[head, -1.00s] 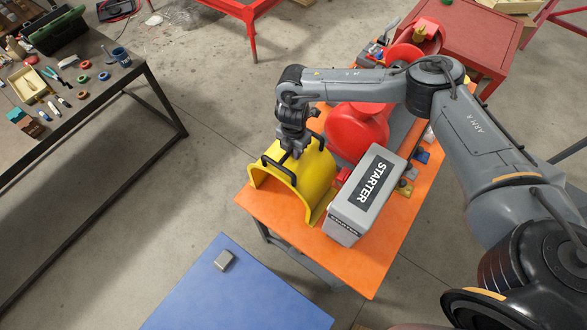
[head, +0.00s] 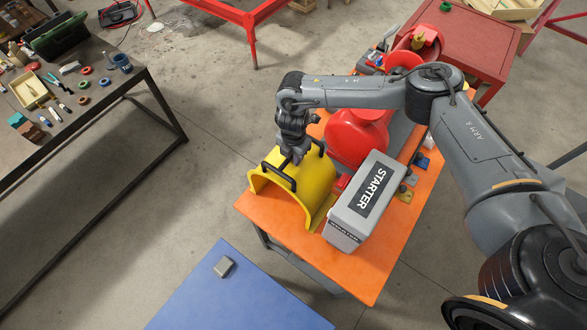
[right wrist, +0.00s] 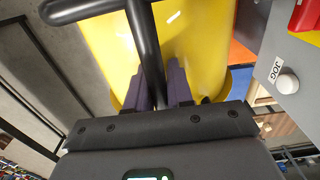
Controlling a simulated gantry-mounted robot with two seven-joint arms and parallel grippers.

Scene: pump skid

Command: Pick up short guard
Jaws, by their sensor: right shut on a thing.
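The short guard is a yellow arched cover (head: 314,178) with black handles, standing on the left end of the orange bench top. My right gripper (head: 297,159) is above the guard, at its handles. In the right wrist view its fingers (right wrist: 163,88) are closed on a black handle bar (right wrist: 146,45), with the yellow guard (right wrist: 195,40) just behind. The guard looks as if it still rests on the bench; any small gap below it cannot be told. My left gripper is not in view.
A grey STARTER box (head: 365,198) stands close to the right of the guard. A red pump housing (head: 355,140) is behind it. The orange bench (head: 345,275) has bare room in front. A blue table (head: 235,300) with a small grey block (head: 224,266) is at the front.

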